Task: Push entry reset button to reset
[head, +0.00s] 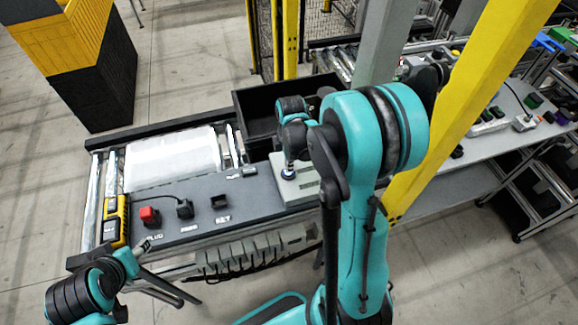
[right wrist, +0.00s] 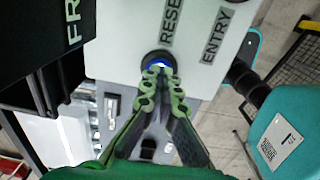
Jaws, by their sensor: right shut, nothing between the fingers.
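The reset button (right wrist: 158,60) glows blue in a dark ring on a pale panel (right wrist: 110,42) in the right wrist view. The panel carries the words "ENTRY" and "RESE", the latter partly cut off. My right gripper (right wrist: 157,72) is shut and empty, with its green fingertips right at the button's lower edge. I cannot tell whether they touch or press it. In the head view, the right gripper (head: 288,168) points down at the pale button box (head: 302,187), and my arm covers part of this area. My left gripper (head: 143,246) is at the lower left, away from the button; its jaws are unclear.
A yellow post (head: 470,95) rises close to the right of my right arm. Open floor lies in front.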

